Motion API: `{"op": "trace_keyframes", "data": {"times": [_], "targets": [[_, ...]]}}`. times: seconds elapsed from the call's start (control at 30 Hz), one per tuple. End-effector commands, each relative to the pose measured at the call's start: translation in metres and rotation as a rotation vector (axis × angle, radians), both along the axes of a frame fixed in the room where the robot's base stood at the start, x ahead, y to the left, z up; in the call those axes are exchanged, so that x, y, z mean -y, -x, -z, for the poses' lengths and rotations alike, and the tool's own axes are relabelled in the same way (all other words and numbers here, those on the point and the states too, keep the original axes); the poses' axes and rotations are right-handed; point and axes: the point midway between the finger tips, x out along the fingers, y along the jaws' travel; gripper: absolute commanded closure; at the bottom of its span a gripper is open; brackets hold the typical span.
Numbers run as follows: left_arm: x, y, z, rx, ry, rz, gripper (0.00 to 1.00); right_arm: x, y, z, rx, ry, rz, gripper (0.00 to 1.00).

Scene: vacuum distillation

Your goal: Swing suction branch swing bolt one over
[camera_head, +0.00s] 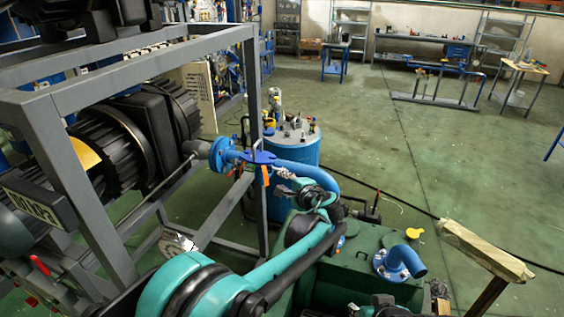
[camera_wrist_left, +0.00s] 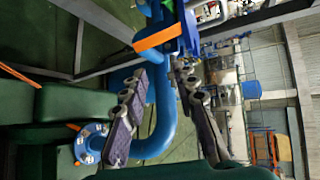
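The suction branch is a blue pipe (camera_head: 305,172) curving right and down from a blue flange joint (camera_head: 262,157). In the left wrist view, the blue pipe (camera_wrist_left: 163,125) passes behind and between my fingers. An orange piece (camera_head: 265,177) hangs under the joint; in the wrist view an orange bar (camera_wrist_left: 160,38) lies just beyond the fingertips. A small grey upright part (camera_head: 257,145) is at the joint; I cannot tell if it is swing bolt one. My left gripper (camera_head: 284,173) is open and empty beside the joint; it also shows in the wrist view (camera_wrist_left: 163,72).
A grey frame (camera_head: 252,90) with machinery stands left of the joint. A blue drum (camera_head: 300,150) stands behind the pipe. A green tank (camera_head: 350,265) with a blue elbow (camera_head: 405,262) is below right. Open floor lies beyond.

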Motion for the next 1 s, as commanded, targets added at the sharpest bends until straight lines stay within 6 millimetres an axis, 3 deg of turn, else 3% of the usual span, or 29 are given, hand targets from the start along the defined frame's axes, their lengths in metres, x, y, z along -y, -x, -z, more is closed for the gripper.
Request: {"op": "trace_keyframes", "data": {"times": [0.1, 0.2, 0.7, 1.0], "targets": [[0.026, -0.014, -0.002, 0.021, -0.079, 0.033, 0.71, 0.000, 0.000, -0.008, 0.000, 0.000, 0.000, 0.67], [0.033, -0.019, -0.001, 0.030, -0.109, 0.043, 0.71, 0.000, 0.000, -0.009, 0.000, 0.000, 0.000, 0.67], [0.003, -0.078, 0.019, 0.030, -0.111, 0.042, 0.71, 0.000, 0.000, -0.005, 0.000, 0.000, 0.000, 0.67], [-0.001, -0.085, 0.021, 0.030, -0.110, 0.044, 0.71, 0.000, 0.000, -0.005, 0.000, 0.000, 0.000, 0.67]]}}
